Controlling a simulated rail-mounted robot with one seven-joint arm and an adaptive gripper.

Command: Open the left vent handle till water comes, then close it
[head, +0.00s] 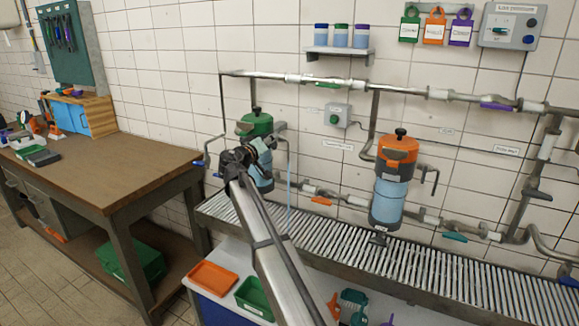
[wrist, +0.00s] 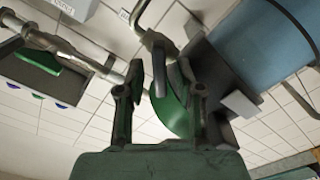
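The left filter housing has a green top (head: 255,125) and a blue body, partly hidden behind my gripper (head: 247,158). A thin pale-blue stream (head: 290,195) falls from its spout at the right side toward the grated trough (head: 330,240). In the wrist view my gripper (wrist: 158,85) has its two fingers apart. A grey lever-like piece (wrist: 158,68), which looks like the vent handle, stands between them with gaps on both sides. The green top (wrist: 172,115) shows close behind it. In the head view the handle is hidden by my gripper.
A second housing with an orange top (head: 398,148) stands to the right. Pipes (head: 345,82) run along the tiled wall above and below. A wooden workbench (head: 100,165) is on the left; an orange tray (head: 213,277) and a green tray (head: 256,297) lie below the trough.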

